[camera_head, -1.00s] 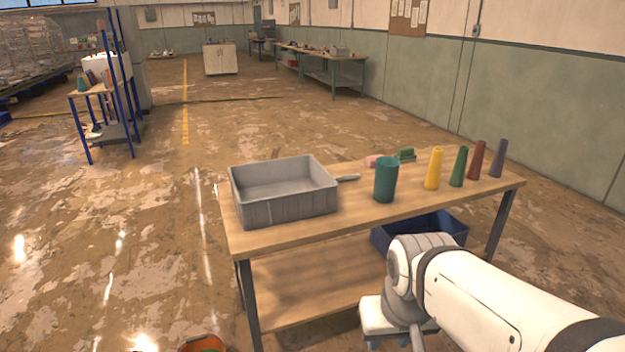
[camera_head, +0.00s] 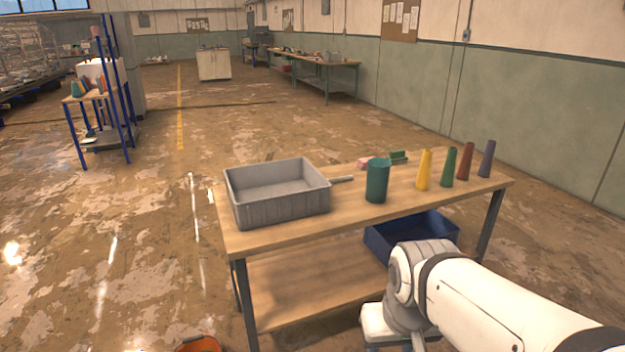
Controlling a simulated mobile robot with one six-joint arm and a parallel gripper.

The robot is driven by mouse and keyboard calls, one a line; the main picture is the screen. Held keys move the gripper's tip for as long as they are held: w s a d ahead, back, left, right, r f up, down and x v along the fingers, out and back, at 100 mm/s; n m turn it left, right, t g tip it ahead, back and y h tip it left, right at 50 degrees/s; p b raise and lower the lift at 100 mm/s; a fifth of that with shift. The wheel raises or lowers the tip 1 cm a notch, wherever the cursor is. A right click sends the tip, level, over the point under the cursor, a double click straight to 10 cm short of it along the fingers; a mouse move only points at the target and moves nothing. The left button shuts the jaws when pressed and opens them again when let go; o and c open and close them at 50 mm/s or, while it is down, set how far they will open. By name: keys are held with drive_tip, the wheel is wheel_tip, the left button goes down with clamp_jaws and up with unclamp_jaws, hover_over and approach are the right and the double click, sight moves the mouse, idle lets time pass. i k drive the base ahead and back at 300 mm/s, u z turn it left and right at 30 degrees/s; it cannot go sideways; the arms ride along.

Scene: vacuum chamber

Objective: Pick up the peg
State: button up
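I cannot tell for sure which thing is the peg. Several upright tapered pieces stand in a row at the right of the wooden table (camera_head: 290,228): a yellow one (camera_head: 424,170), a green one (camera_head: 449,167), a dark red one (camera_head: 466,162) and a purple-grey one (camera_head: 487,159). A thin grey rod-like piece (camera_head: 341,179) lies just right of the grey bin (camera_head: 281,207), partly hidden by it. My arm reaches in at the lower right, in front of the table. My gripper is not visible; the arm's end runs below the bottom edge.
A teal cup (camera_head: 377,182) stands between the bin and the tapered pieces. A pink block (camera_head: 367,162) and a green block (camera_head: 398,157) lie behind it. A blue bin (camera_head: 400,242) sits on the lower shelf. An orange rim (camera_head: 200,344) shows at the bottom. Floor left is open.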

sight(334, 180)
drive_tip(key=z, duration=0.05)
drive_tip(key=i, duration=1.65)
drive_tip(key=z, duration=0.8)
